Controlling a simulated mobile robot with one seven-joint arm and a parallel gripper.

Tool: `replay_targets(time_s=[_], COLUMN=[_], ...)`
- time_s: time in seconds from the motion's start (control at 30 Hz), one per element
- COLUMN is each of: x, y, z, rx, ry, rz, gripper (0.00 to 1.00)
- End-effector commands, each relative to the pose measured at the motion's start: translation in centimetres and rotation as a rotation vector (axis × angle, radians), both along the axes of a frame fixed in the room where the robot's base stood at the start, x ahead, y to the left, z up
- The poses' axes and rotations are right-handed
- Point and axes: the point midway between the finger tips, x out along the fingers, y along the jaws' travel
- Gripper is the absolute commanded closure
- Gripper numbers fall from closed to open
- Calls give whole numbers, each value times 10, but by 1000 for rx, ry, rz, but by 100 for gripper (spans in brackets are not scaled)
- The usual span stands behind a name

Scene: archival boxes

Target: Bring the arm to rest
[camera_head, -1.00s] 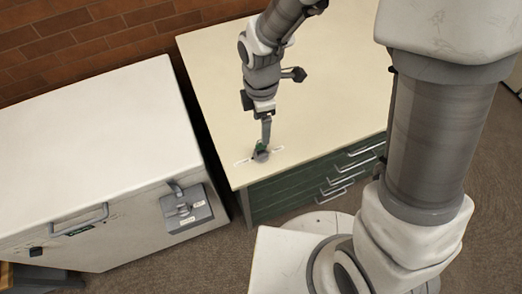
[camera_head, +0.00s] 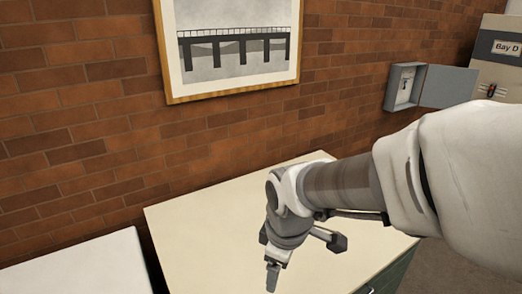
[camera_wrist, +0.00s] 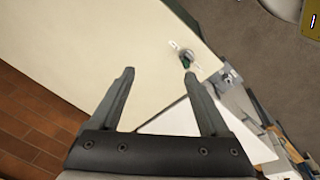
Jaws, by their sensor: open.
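My gripper (camera_wrist: 158,73) is open in the wrist view, with nothing between its two fingers. It is over the cream top of the cabinet (camera_wrist: 70,45). In the head view my gripper (camera_head: 272,278) hangs from my bent arm above the cabinet top (camera_head: 190,225), near the lower edge of the picture. A small dark and green object (camera_wrist: 187,58) sits on the cabinet top near its edge, beside small white labels. It appears just past the right fingertip in the wrist view, apart from the gripper. I cannot make out its exact shape.
A brick wall (camera_head: 90,130) with a framed bridge picture (camera_head: 235,45) stands behind. A white chest (camera_head: 85,265) is at the left. An open grey wall box (camera_head: 403,87) and a cabinet marked Bay D (camera_head: 500,62) are at right. The cabinet top is mostly clear.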

Motion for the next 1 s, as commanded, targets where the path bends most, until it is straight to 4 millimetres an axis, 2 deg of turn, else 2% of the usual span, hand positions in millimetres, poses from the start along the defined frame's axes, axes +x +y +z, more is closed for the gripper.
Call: replay_targets(time_s=[0.1, 0.3, 0.6, 0.8, 1.0], x=[-10, -35, -75, -86, -86], y=[-26, -62, -98, -105, -105], z=[27, 61, 91, 95, 95], rx=[52, 153, 311, 355, 357], ry=[-52, -124, -212, -230, -229], rz=[-213, -559, -982, -1087, -1095], gripper=[20, 20, 20, 20, 20])
